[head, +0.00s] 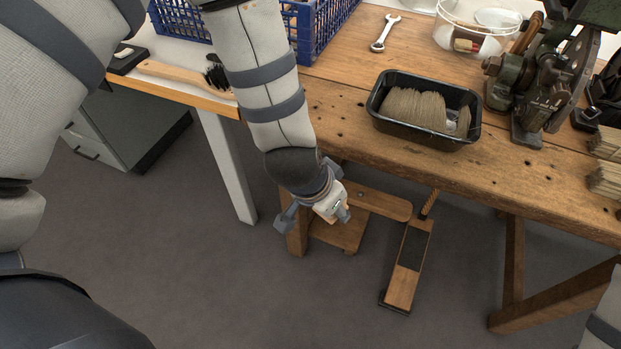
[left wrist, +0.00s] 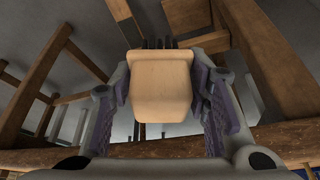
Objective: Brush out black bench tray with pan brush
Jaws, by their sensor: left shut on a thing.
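My left gripper (head: 328,211) is below the bench's front edge, to the left of and lower than the tray. In the left wrist view, my left gripper (left wrist: 163,95) is shut on a pale wooden block (left wrist: 160,85) with dark bristles (left wrist: 158,43) showing at its far end; it looks like a brush. Another wooden-handled brush (head: 178,74) with black bristles lies on the white table at the left. My right gripper is not in view.
A blue crate (head: 318,30), a wrench (head: 385,33) and a clear tub (head: 476,28) stand behind the tray. A green machine (head: 540,85) is right of it. A wooden treadle (head: 408,268) is under the bench. The bench front (head: 470,165) is bare.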

